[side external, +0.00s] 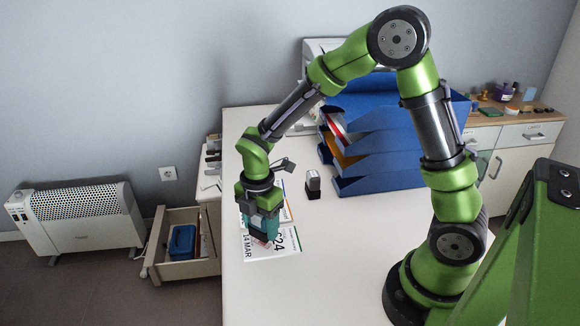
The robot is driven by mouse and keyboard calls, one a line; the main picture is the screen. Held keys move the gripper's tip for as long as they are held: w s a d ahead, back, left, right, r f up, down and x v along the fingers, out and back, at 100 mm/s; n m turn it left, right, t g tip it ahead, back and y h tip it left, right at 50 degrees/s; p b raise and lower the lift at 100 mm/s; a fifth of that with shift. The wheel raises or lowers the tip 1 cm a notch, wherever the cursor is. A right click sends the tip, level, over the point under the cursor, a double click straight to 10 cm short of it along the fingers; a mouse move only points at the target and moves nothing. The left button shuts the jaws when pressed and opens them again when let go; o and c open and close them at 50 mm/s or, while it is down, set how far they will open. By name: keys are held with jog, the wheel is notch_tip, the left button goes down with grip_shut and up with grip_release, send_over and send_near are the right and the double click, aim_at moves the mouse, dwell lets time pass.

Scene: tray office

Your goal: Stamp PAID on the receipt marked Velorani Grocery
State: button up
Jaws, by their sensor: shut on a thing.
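My gripper (262,228) points down over the left part of the white desk. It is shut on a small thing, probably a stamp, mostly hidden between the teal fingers. I cannot tell whether the held thing touches the paper. Another paper (286,212) with coloured edges lies just behind, partly hidden by my gripper. No name, Velorani Grocery or other, is readable on either. A second stamp (313,185), black with a grey top, stands upright on the desk to the right.
A stack of blue letter trays (375,165) holding papers stands behind on the desk (335,255). A printer-like machine (318,50) is at the back. An open drawer (183,268) with a blue box (182,241) is at left. The desk's front middle is clear.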

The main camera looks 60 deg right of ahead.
jog(key=shift+r, duration=2.15)
jog(key=shift+d, duration=0.1)
